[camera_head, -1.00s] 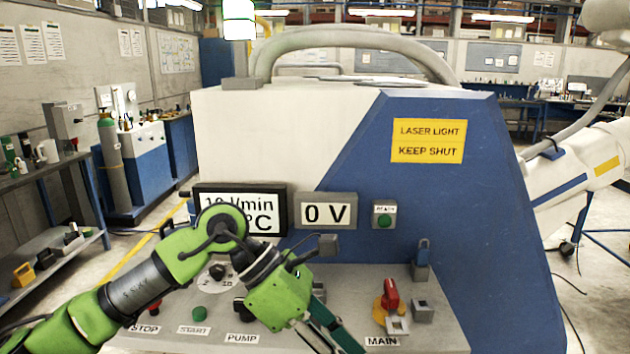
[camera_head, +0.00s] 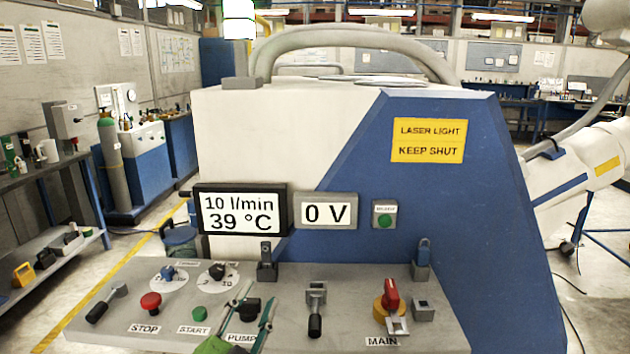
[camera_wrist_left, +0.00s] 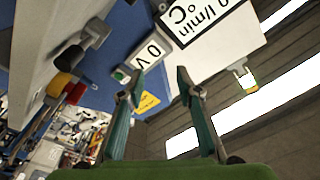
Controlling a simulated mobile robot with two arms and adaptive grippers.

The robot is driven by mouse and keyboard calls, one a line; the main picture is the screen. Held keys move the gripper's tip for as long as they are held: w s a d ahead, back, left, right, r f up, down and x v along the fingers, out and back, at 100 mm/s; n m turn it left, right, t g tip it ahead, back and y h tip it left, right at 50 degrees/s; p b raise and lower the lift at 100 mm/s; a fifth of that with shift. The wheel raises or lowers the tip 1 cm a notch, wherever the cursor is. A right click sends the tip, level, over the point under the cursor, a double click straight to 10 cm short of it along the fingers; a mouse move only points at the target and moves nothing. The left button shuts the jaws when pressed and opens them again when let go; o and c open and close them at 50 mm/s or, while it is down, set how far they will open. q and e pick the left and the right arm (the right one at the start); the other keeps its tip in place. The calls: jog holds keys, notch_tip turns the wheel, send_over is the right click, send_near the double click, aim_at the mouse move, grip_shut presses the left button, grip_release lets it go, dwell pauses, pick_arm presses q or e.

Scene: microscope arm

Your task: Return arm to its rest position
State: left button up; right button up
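My left gripper (camera_head: 253,318) shows at the bottom edge of the head view, in front of the grey control panel (camera_head: 140,278). Its green-edged fingers stand apart with nothing between them. In the left wrist view the same two fingers (camera_wrist_left: 160,95) are spread and empty, pointing towards the "0 V" display and the green lamp. Most of my left arm is out of the head view. My right gripper is in no view. The machine (camera_head: 270,140) is a white and blue cabinet with a curved grey hose on top.
The panel carries a red stop button (camera_head: 151,302), a green start button (camera_head: 200,313), a black pump knob (camera_head: 249,308), several small levers and a red main switch (camera_head: 390,296). A display (camera_head: 241,210) reads 10 l/min and 39 °C. Open floor lies at the left.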

pick_arm(q)
jog(key=s+a+f+n+g+y, duration=0.1)
jog(key=s+a+f+n+g, duration=0.15)
jog(key=f, duration=0.35)
jog(key=s+a+f+n+g+y, duration=0.2)
jog(key=a+f, duration=0.1)
jog(key=f, duration=0.3)
jog(key=s+a+f+n+g, duration=0.2)
jog(key=s+f+g, duration=0.3)
jog(key=s+f, duration=0.6)
jog(key=s+a+f+n+g, duration=0.2)
jog(key=s+f+g, duration=0.45)
jog(key=s, duration=0.85)
notch_tip(320, 180, down, 27)
jog(key=s, duration=0.1)
jog(key=s+a+f+g, duration=0.1)
jog(key=s+a+f, duration=0.2)
jog(key=s+f, duration=1.2)
jog(key=shift+s+a+f+g+y, duration=0.15)
jog(key=shift+s+f+g+y, duration=0.2)
jog(key=shift+s, duration=0.7)
